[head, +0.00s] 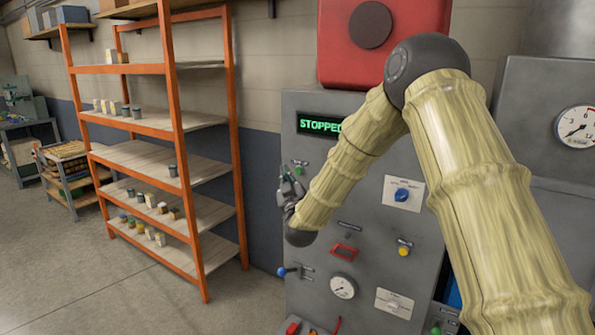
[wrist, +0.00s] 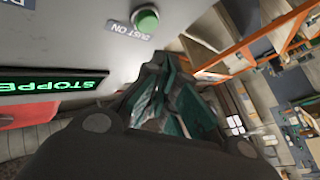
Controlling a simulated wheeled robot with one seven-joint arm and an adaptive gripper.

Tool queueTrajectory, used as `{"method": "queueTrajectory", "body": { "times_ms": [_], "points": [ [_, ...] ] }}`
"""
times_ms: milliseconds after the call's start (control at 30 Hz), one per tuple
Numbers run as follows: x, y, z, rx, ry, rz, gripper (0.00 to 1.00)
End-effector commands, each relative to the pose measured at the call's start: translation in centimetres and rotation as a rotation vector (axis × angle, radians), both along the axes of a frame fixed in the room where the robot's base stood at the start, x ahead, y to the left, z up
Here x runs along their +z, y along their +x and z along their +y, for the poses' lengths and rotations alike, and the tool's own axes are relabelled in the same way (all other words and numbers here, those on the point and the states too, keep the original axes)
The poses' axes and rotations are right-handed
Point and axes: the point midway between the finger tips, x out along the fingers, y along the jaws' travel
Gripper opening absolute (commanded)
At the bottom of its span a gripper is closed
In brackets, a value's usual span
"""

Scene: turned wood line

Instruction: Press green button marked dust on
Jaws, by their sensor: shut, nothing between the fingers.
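The green button (wrist: 146,21) shows in the wrist view on the grey panel, with the label "DUST ON" (wrist: 130,30) beside it. In the head view a small green button (head: 299,170) sits under the display, close to my gripper (head: 290,190). In the wrist view my gripper (wrist: 165,75) is shut and empty. Its tips lie just below the button in the picture; I cannot tell whether they touch the panel. The display (head: 320,124) reads "STOPPED" in green, and part of it shows in the wrist view (wrist: 50,84).
The grey control panel (head: 300,105) carries a blue knob (head: 402,194), a yellow button (head: 404,250), a gauge (head: 342,287) and a blue-ended lever (head: 284,271). A red box (head: 335,60) stands above. An orange shelf rack (head: 172,100) stands left, with open floor before it.

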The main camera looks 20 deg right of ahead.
Motion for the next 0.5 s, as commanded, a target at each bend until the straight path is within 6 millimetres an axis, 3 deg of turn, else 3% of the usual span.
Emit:
{"method": "queueTrajectory", "body": {
  "times_ms": [200, 500],
  "points": [
    [-0.1, 1.0, -1.3, -0.001, -0.001, 0.0, 0.0],
    [-0.1, 1.3, -1.6, 0.0, 0.0, 0.0, 0.0]
  ]
}}
